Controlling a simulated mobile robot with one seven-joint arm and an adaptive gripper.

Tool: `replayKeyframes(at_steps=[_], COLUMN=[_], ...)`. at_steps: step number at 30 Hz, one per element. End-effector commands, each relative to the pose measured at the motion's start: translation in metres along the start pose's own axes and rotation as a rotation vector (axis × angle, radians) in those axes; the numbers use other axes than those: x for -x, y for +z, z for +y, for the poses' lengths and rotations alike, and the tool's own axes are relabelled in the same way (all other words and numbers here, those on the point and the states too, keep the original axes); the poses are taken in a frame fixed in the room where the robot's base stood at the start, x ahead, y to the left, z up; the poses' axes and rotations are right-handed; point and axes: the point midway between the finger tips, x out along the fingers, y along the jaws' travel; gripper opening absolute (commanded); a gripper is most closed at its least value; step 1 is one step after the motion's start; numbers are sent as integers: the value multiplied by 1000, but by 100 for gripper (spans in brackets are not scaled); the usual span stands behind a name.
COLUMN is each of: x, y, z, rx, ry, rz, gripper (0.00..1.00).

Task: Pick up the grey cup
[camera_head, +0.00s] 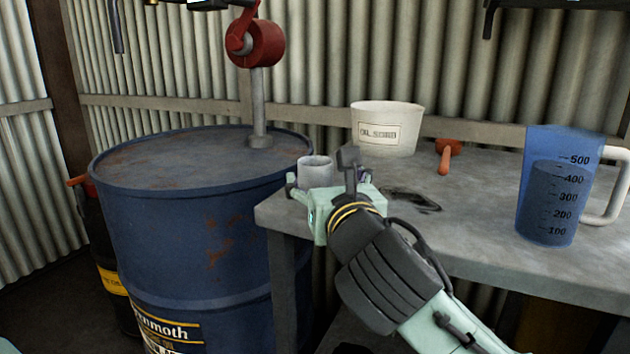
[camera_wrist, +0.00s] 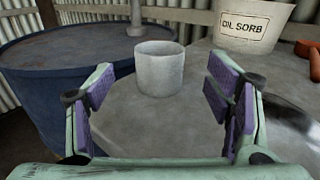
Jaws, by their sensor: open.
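The grey cup (camera_head: 316,172) stands upright on the grey table (camera_head: 480,215), near its left corner beside the blue drum. In the wrist view the grey cup (camera_wrist: 160,68) is ahead of my gripper, roughly centred between the fingers and a little beyond their tips. My gripper (camera_wrist: 163,88) is open and empty, with purple pads facing each other on both sides. In the head view my gripper (camera_head: 330,190) reaches in from the lower right, just in front of the cup, and hides its lower part.
A blue drum (camera_head: 200,225) with a red-handled pump (camera_head: 260,45) stands left of the table. A white OIL SORB tub (camera_head: 388,128), an orange-handled tool (camera_head: 446,158) and a blue measuring jug (camera_head: 553,190) stand on the table. A corrugated wall is behind.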

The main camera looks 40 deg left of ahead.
Motion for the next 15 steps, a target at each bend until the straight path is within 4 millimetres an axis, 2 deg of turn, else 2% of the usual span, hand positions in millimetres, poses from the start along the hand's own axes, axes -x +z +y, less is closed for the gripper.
replayKeyframes(at_steps=[1, 15], x=[-2, -20], y=[9, 7], z=[-4, -7], rx=[-4, -5], ry=[-4, -7], rz=[4, 6], gripper=[73, 73])
